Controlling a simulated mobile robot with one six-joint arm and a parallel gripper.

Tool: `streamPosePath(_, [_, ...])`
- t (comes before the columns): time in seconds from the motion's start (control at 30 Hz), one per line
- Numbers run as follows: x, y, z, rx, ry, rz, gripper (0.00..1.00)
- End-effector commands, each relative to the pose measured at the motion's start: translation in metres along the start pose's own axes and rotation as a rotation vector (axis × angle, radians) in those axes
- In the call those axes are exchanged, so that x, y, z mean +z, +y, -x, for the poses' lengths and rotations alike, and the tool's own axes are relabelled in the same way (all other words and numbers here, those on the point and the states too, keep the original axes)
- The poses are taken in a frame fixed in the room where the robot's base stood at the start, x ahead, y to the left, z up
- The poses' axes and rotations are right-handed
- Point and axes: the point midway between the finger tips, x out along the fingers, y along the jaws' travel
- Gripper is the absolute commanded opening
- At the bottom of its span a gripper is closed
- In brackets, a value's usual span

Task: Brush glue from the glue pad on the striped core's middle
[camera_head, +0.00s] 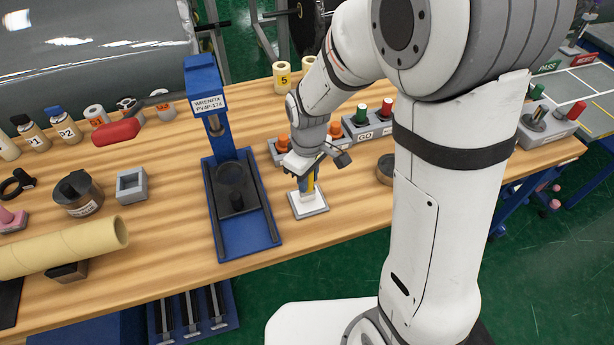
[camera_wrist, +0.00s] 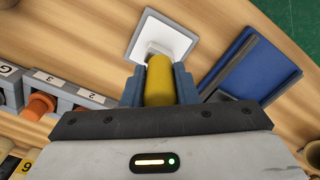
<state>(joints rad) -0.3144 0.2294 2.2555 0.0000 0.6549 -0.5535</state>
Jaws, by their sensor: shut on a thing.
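My gripper (camera_head: 307,180) is shut on the yellow handle of a brush (camera_head: 311,184) and holds it upright, head down. The brush also shows between the blue fingers in the wrist view (camera_wrist: 159,82). Its pale head is at the middle of the square white glue pad (camera_head: 318,209); it looks in contact, but I cannot tell for sure. The pad also shows in the wrist view (camera_wrist: 180,42). A long tan core (camera_head: 60,249) with faint bands lies at the table's left, resting on a dark support (camera_head: 68,271), far from my gripper.
A blue press (camera_head: 213,150) stands just left of the pad. Button boxes (camera_head: 368,127) stand behind and right of it. A round pot (camera_head: 78,195), a grey square block (camera_head: 131,185) and a red-handled tool (camera_head: 116,132) lie left of the press. The wooden table's (camera_head: 320,240) front strip is clear.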

Motion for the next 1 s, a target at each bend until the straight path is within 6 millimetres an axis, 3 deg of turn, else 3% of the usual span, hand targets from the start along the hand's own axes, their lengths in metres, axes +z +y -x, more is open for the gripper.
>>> streamPosePath(0.37, [0.001, -0.001, 0.003, -0.002, -0.004, 0.001, 0.04])
streamPosePath(1.0, [0.000, -0.001, 0.056, -0.001, -0.001, 0.001, 0.04])
